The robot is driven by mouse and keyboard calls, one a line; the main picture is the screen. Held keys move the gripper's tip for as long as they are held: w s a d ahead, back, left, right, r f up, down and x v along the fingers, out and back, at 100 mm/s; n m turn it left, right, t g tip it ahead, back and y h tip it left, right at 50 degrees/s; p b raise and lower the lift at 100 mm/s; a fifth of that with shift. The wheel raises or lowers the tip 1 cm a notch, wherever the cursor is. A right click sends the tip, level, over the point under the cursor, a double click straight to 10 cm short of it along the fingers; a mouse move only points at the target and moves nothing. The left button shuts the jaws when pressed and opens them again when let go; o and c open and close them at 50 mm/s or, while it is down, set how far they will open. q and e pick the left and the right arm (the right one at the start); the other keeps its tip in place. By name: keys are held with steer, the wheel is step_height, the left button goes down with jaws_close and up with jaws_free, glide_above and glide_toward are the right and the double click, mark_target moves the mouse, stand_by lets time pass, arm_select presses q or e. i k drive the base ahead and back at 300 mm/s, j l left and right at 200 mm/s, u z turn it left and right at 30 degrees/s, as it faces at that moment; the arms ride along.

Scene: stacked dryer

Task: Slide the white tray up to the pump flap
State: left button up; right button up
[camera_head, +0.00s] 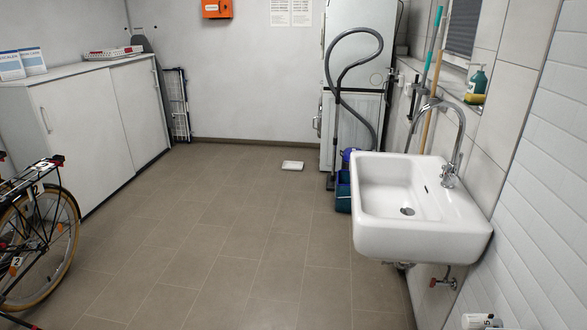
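A small, shallow white tray (292,165) lies flat on the tiled floor near the back wall. It is just left of the foot of a tall white appliance stack (348,18), with a strip of floor between them. The lower unit (362,108) of the stack stands partly behind a grey hose. I cannot make out a pump flap on it from here; the hose, a bucket and the viewing angle cover much of its lower part. Neither of my grippers is in view, and nothing visible touches the tray.
A vacuum hose (338,90) and blue-green bucket (343,190) stand before the stack. A white sink (420,205) juts out at right. A bicycle (45,235) and white cabinet (90,125) occupy the left. The middle floor is clear. A white object (482,321) is cut off bottom right.

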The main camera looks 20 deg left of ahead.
mark_target(287, 165)
steer(key=i+j+u, duration=0.15)
steer(key=i+j, duration=0.25)
steer(key=i+j+u, duration=0.15)
steer(key=i+j, duration=0.15)
steer(key=i, duration=0.2)
steer(key=i+j+u, duration=0.2)
steer(key=i, duration=0.3)
steer(key=i+j+u, duration=0.15)
steer(key=i+j, duration=0.15)
steer(key=i, duration=0.2)
steer(key=i+j+z, duration=0.1)
steer(key=i+z, duration=0.25)
steer(key=i, duration=1.7)
steer(key=i+u, duration=0.15)
steer(key=i, duration=0.55)
steer(key=i+u, duration=0.2)
steer(key=i, duration=0.45)
steer(key=i+l+u, duration=0.15)
steer(key=i, duration=0.55)
